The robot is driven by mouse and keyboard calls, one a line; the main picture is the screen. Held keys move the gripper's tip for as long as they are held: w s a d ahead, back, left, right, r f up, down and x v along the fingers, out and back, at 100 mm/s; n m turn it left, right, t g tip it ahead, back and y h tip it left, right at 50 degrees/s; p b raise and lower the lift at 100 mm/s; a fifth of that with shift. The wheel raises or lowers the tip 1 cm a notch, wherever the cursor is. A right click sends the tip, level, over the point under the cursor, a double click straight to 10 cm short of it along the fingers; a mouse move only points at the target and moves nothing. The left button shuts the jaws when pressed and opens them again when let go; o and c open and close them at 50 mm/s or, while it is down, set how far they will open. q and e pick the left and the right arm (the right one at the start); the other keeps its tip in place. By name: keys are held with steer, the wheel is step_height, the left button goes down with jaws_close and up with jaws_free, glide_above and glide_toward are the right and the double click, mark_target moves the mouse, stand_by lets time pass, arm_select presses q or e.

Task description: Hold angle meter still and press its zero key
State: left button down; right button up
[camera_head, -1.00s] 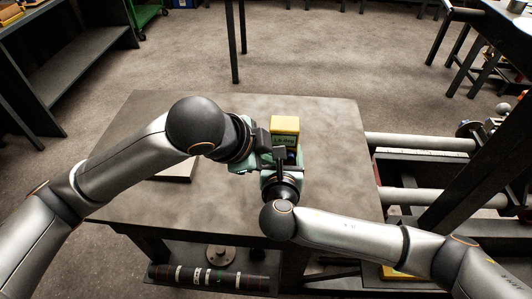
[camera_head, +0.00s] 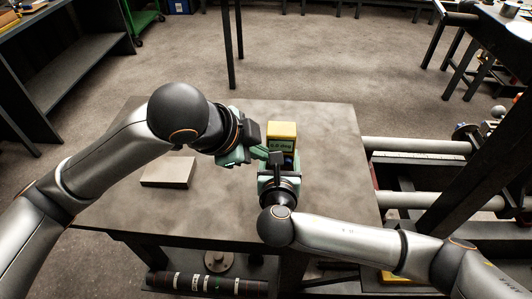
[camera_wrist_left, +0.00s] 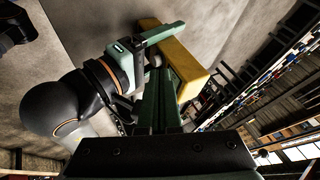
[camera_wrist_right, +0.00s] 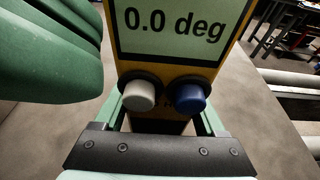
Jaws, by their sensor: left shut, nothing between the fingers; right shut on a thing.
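The yellow angle meter (camera_head: 282,130) stands upright on the table, with its display and keys facing me. In the right wrist view its display (camera_wrist_right: 175,25) reads 0.0 deg, with a white key (camera_wrist_right: 138,95) at left and a blue key (camera_wrist_right: 189,97) at right below it. My right gripper (camera_head: 278,170) is shut on the meter's lower part. My left gripper (camera_head: 262,153) is shut and empty, its tips just left of the meter's front. Its green fingers (camera_wrist_right: 50,50) show at the left in the right wrist view, apart from both keys. Neither key is covered there.
The table (camera_head: 325,190) is mostly clear. A flat grey block (camera_head: 168,172) lies on its left part. Metal rails (camera_head: 420,146) stand beyond its right edge. A dark banded bar (camera_head: 208,282) lies on a lower shelf in front.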

steer(key=shift+s+f, duration=0.15)
steer(key=shift+f, duration=0.25)
arm_select(q)
steer(key=v, duration=0.7)
steer(key=shift+s, duration=0.1)
arm_select(e)
steer(key=o, duration=1.5)
steer(key=shift+r, duration=0.25)
steer(key=shift+r, duration=0.1)
